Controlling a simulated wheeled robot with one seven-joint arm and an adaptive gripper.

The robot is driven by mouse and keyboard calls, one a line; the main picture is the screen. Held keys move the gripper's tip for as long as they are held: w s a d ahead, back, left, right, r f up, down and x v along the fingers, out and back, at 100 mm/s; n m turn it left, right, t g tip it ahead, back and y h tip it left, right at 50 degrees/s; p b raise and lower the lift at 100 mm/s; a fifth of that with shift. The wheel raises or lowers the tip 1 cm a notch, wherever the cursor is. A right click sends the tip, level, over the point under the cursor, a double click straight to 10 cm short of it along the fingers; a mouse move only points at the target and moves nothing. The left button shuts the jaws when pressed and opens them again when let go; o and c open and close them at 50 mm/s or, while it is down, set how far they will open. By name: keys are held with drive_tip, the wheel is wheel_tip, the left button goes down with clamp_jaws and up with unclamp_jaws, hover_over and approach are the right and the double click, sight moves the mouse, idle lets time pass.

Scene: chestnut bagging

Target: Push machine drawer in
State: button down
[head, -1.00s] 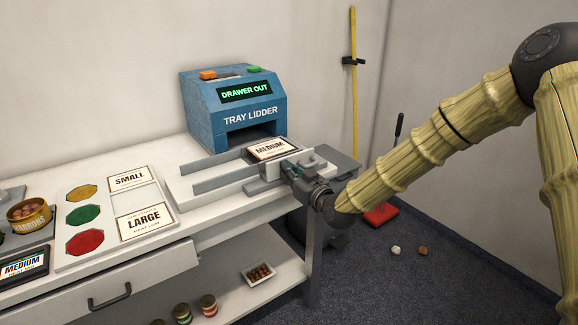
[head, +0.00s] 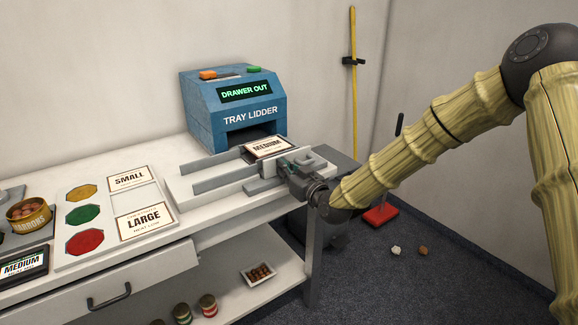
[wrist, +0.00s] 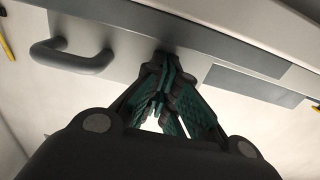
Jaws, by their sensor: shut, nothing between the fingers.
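The blue tray lidder (head: 236,108) stands at the back of the bench, its screen (head: 244,91) reading DRAWER OUT. Its grey drawer (head: 265,186) sticks out of the machine's front on a white base between grey rails. A MEDIUM card (head: 268,146) lies over the drawer near the machine's mouth. My gripper (head: 284,165) is shut and empty at the drawer's outer end, partly hiding it. In the wrist view the closed fingertips (wrist: 165,62) appear against the grey drawer front (wrist: 130,40), beside its handle (wrist: 75,55); firm contact is hard to judge.
A white board (head: 160,196) with coloured octagons and SMALL and LARGE cards lies left of the machine. A small tray of chestnuts (head: 258,274) sits on the lower shelf. A red-based tool (head: 381,214) stands on the floor at right.

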sight(269, 154)
drive_tip(key=shift+b+x, duration=0.55)
drive_tip(key=shift+x, duration=3.5)
drive_tip(key=shift+w+r, duration=0.15)
drive_tip(key=shift+r, duration=0.1)
